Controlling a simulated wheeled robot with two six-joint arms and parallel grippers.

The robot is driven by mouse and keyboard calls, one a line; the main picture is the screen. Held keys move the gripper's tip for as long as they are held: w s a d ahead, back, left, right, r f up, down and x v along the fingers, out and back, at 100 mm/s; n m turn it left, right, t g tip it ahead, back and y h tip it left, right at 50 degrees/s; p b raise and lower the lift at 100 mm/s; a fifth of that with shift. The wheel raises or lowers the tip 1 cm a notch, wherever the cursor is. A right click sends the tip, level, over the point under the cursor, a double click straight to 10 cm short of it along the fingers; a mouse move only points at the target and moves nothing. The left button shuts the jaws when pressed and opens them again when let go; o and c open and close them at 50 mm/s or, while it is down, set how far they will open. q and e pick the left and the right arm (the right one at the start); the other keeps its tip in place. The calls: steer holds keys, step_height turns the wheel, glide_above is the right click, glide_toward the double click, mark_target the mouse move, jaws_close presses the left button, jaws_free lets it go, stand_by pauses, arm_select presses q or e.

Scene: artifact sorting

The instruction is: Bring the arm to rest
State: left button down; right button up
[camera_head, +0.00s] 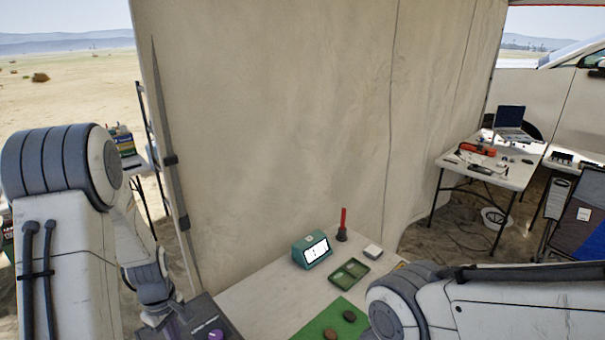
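My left arm comes in from the left, bends downward, and its wrist end reaches the lower edge of the picture beside a dark grey case (207,309). My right arm comes in from the lower right and covers the right part of the table (262,297). The fingers of both grippers are out of the picture or hidden, and I see nothing held. On the table are a green mat (316,328) with brown, stone-like pieces (349,316) on it, a green tray (336,281), and a teal device with a lit screen (312,250).
A red-handled tool (343,225) stands upright at the table's back, with a small white box (373,251) to its right. A purple object (216,335) lies at the dark case. A canvas wall (290,120) rises behind. A second table (480,172) with a laptop (511,120) stands far right.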

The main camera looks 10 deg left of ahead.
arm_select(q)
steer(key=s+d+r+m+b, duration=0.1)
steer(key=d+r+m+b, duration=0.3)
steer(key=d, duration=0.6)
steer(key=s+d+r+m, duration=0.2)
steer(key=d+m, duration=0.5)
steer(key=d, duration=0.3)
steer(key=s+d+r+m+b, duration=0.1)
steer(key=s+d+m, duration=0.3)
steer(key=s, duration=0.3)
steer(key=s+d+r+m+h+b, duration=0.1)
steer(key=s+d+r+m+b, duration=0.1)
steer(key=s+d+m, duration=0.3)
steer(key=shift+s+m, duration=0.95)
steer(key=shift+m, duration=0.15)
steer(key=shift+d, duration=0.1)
